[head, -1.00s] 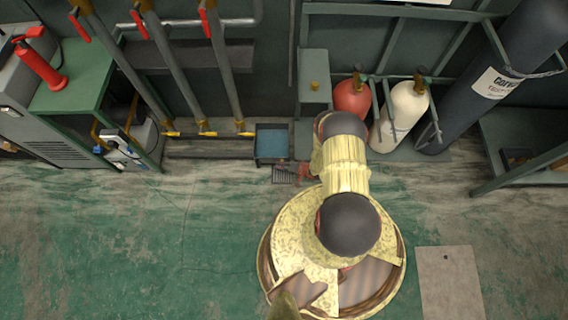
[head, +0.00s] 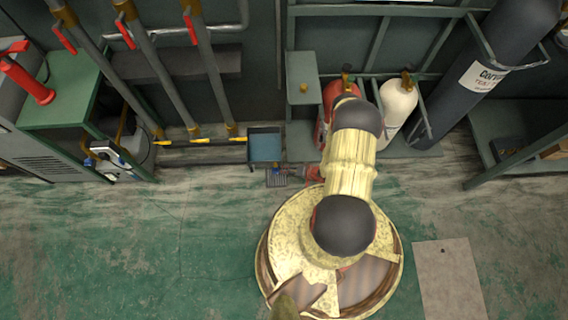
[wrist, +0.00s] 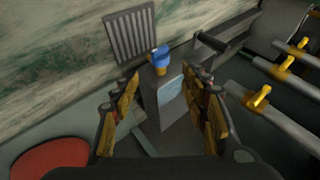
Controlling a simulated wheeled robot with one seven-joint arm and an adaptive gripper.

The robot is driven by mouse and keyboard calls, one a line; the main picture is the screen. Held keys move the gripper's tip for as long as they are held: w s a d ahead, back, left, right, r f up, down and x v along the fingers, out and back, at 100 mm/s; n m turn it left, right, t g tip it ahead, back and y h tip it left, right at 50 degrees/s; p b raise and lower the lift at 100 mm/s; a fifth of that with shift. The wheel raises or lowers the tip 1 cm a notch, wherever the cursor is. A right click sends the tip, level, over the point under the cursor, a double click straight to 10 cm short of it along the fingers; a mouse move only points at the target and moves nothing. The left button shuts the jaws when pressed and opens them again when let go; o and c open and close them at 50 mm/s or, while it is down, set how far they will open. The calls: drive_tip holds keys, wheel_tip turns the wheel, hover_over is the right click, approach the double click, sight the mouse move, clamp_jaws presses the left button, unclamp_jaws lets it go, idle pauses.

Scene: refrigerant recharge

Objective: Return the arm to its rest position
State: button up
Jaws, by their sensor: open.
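My arm (head: 350,165) rises from its round yellow base and bends over toward the back wall. In the wrist view my gripper (wrist: 162,86) has its two orange-brown fingers spread apart, with nothing seen held between them. Beyond the fingertips are a grey box with a pale blue face (wrist: 171,91) and a small blue-and-yellow piece (wrist: 160,58).
A red cylinder (head: 331,97) and a white cylinder (head: 398,99) stand in a rack close behind my arm. A large dark cylinder (head: 480,80) leans at right. Pipes with red handles (head: 128,10) and a blue-lined bin (head: 266,146) stand left of my arm. The floor at left is clear.

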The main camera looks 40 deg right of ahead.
drive_tip(key=shift+s+d+r, duration=0.2)
drive_tip(key=shift+s+r, duration=0.25)
drive_tip(key=shift+r, duration=0.1)
